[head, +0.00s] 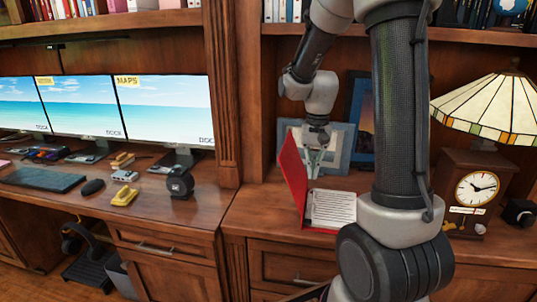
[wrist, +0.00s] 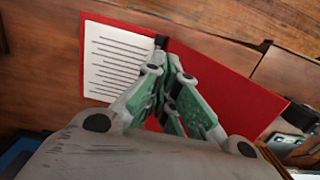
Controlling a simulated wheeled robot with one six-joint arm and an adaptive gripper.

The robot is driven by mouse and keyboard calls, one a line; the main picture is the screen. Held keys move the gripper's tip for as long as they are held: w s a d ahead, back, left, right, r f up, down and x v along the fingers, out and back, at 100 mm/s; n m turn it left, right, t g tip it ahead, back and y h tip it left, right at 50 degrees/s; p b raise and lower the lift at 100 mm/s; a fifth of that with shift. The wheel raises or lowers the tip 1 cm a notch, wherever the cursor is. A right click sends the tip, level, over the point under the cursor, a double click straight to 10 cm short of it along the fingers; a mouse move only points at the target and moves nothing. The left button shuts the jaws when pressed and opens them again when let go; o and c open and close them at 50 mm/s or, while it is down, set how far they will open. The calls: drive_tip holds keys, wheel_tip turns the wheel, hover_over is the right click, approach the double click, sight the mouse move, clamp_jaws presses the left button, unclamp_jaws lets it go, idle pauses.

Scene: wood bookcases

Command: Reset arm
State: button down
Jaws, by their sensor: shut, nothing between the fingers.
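My gripper (head: 312,174) points down over the right-hand desk, in front of a grey picture frame. It is shut and empty. In the wrist view its green and grey fingers (wrist: 168,48) meet at the tips, in front of an open red folder. The red folder (head: 292,170) has its cover standing up at the left and a white lined page (head: 332,208) lying on the desk side. The wrist view also shows the page (wrist: 115,60) at left and the red cover (wrist: 225,85) at right. Whether the fingers touch the folder cannot be told.
A grey picture frame (head: 337,160) and a dark picture (head: 361,120) stand behind. A wooden clock (head: 475,190) and a stained-glass lamp (head: 490,108) stand at right. A wooden post (head: 224,90) separates this bay from the left desk with monitors (head: 165,110). A shelf hangs above.

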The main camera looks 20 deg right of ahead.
drive_tip(key=s+a+r+n+t, duration=0.2)
drive_tip(key=s+r+n, duration=0.1)
drive_tip(key=s+r, duration=0.4)
drive_tip(key=s+a+r+n+t, duration=0.1)
drive_tip(key=s+r+n+t, duration=0.2)
drive_tip(key=s+r, duration=0.4)
drive_tip(key=s+n, duration=0.1)
drive_tip(key=s, duration=0.2)
drive_tip(key=shift+s+a+h, duration=0.3)
drive_tip(key=shift+s+a, duration=0.05)
drive_tip(key=shift+s, duration=0.05)
